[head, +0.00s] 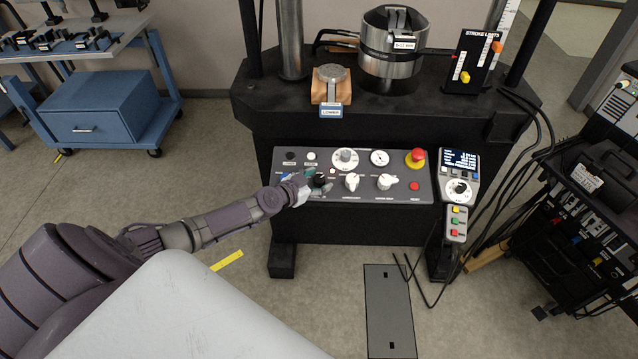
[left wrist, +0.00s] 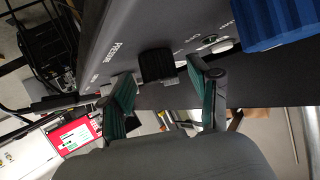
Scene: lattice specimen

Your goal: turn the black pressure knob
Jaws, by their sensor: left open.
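The black pressure knob (head: 319,180) sits at the lower left of the machine's sloped grey control panel (head: 420,187). It also shows in the left wrist view (left wrist: 157,66), beside the printed word "PRESSURE". My left gripper (head: 309,184) is at the knob in the head view and partly covers its left side. In the left wrist view my left gripper (left wrist: 160,85) is open, with one green-padded finger on each side of the knob. I cannot tell whether either finger touches it. My right gripper is not in view.
White knobs (head: 352,182) sit right of the black knob. A red emergency button (head: 415,158) is at the panel's upper right. A blue part (left wrist: 275,22) is near the gripper in the wrist view. A handheld controller (head: 460,175) hangs right of the panel.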

